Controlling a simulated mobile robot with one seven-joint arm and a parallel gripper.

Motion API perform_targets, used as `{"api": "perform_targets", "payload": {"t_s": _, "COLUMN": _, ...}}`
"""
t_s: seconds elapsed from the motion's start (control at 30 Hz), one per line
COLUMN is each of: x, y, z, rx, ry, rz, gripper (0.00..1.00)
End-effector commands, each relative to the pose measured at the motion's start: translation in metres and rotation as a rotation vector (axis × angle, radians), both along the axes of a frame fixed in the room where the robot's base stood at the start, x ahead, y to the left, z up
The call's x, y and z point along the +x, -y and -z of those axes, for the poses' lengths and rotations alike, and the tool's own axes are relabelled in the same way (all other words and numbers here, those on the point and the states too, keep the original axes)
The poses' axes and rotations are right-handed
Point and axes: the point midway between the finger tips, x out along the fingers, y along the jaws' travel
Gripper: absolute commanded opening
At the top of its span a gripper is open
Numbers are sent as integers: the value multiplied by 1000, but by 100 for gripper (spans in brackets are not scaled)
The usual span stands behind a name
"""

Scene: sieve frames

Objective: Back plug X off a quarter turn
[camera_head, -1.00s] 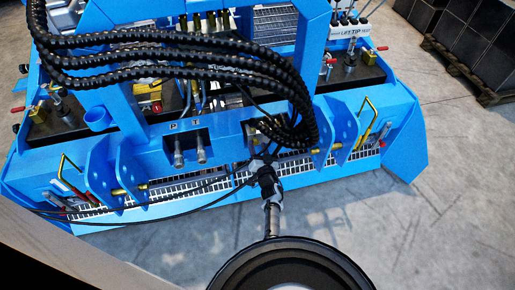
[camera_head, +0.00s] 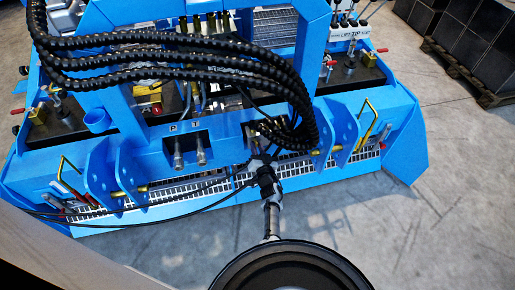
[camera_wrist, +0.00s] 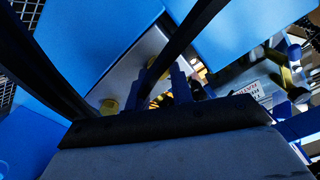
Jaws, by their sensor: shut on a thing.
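My gripper (camera_head: 263,163) is at the front of the blue machine (camera_head: 230,170), just below the ends of the black hoses. It is shut on plug X, which is mostly hidden by the gripper and hoses; no X mark can be read. To its left, two metal couplings marked P (camera_head: 178,152) and T (camera_head: 200,150) stand in a recess, apart from the gripper. In the wrist view, dark bars cross in front of blue panels (camera_wrist: 90,40), and the gripped end is not clear.
Thick ribbed black hoses (camera_head: 180,58) arch above the gripper. Thin black cables (camera_head: 150,207) run left from it. Blue brackets (camera_head: 338,135) stand on the right. Grey floor (camera_head: 420,230) is free in front, and a pallet of dark blocks (camera_head: 475,50) stands far right.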

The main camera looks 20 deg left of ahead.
Motion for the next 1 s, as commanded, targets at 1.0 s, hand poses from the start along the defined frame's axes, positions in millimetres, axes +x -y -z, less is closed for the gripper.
{"api": "perform_targets", "payload": {"t_s": 1.0, "x": -3, "y": -3, "z": 2, "rx": -681, "ry": 460, "rz": 0, "gripper": 0}}
